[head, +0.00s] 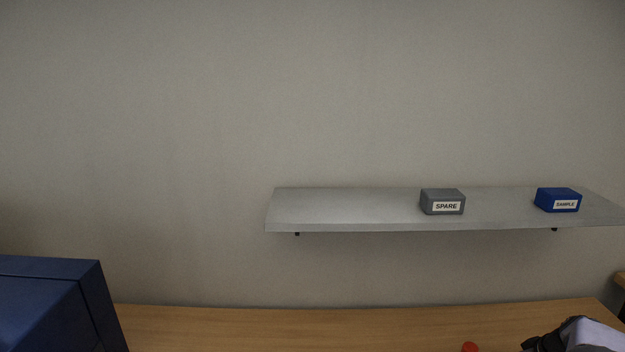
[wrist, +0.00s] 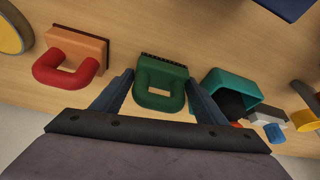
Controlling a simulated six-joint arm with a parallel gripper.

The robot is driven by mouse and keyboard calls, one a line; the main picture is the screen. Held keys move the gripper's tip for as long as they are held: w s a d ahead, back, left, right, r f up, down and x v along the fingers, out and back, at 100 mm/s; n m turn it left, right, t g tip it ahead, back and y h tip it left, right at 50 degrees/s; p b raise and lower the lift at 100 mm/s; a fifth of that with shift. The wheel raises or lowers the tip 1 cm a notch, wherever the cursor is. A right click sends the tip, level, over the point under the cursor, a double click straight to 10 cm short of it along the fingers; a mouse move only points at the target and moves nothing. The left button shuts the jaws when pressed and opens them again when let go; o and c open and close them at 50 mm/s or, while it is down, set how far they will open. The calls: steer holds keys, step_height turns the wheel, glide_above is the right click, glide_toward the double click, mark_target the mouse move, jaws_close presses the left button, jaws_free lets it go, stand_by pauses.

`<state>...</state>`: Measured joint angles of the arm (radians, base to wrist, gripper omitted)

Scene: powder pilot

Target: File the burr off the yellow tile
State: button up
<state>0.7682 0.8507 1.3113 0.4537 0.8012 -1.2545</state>
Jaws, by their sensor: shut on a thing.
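In the wrist view my gripper (wrist: 160,78) has its two blue-grey fingers on either side of a green tool (wrist: 160,72) and is shut on it. The tool has a looped handle facing me and a dark toothed strip along its far edge. I cannot tell whether it touches the table. No yellow tile can be made out for certain. A round yellow piece with a grey rim (wrist: 10,32) is cut off at the upper left, and a small yellow piece (wrist: 303,119) shows at the right edge. No burr can be seen.
A red-handled tool (wrist: 66,68) lies left of my gripper. A teal open container (wrist: 244,88) is close on the right, with small pieces beyond. In the head view, a shelf (head: 345,212) holds grey SPARE (head: 441,196) and blue SAMPLE (head: 553,195) boxes; a blue cabinet (head: 45,300) is left.

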steer(key=shift+r+p, duration=1.35)
steer(key=shift+r, duration=1.2)
steer(key=shift+s+d+r, duration=0.15)
steer(key=shift+d+r, duration=0.05)
steer(key=s+d+r+m+p, duration=0.1)
steer(key=d+r+p, duration=0.15)
steer(key=r, duration=0.35)
steer(key=s+d+r+p, duration=0.2)
steer(key=d+r, duration=0.1)
steer(key=r, duration=0.2)
steer(key=s+a+r+m+p, duration=0.1)
steer(key=s+a+r+p, duration=0.1)
steer(key=s+r+p, duration=0.45)
steer(key=s+a+f+n+b, duration=0.1)
steer(key=s+a+f+n, duration=0.1)
steer(key=s+a+f, duration=0.3)
steer(key=shift+s+a, duration=1.05)
steer(key=shift+a, duration=0.75)
